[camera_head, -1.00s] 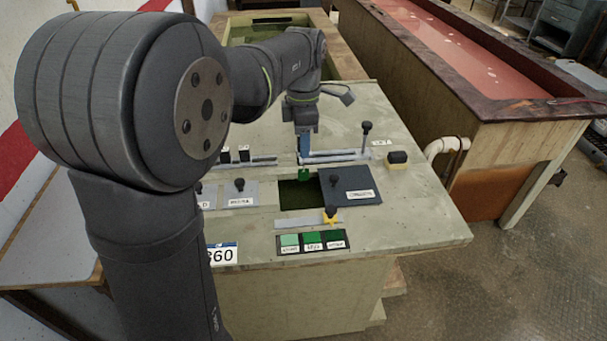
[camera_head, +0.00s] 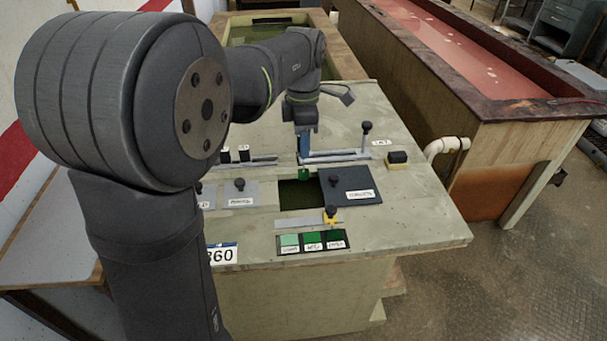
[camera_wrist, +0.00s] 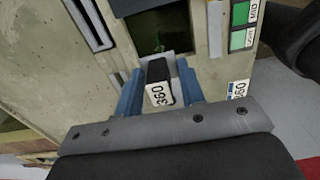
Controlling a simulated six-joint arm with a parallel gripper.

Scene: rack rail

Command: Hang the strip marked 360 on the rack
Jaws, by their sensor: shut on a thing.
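My gripper (camera_head: 304,143) is shut on the strip's black head marked 360 (camera_wrist: 159,91), which sits between the blue fingers in the wrist view. In the head view a green piece (camera_head: 304,174), seemingly the strip's lower end, shows below the fingers at the back edge of a dark square opening (camera_head: 295,197). The opening also shows in the wrist view (camera_wrist: 150,25). A pale metal rail (camera_head: 335,157) runs beside the fingers. Another rail (camera_head: 262,163) to its left has two black clips (camera_head: 243,153) with white labels. I cannot tell whether the strip touches a rail.
A dark cover plate (camera_head: 362,182) with a knob lies right of the opening. A grey plate (camera_head: 240,199) lies left. In front are a slider bar (camera_head: 298,223) and a green swatch card (camera_head: 312,240). A black knobbed post (camera_head: 366,140) rises at the rail's right. A 360 label (camera_head: 222,254) marks the bench edge.

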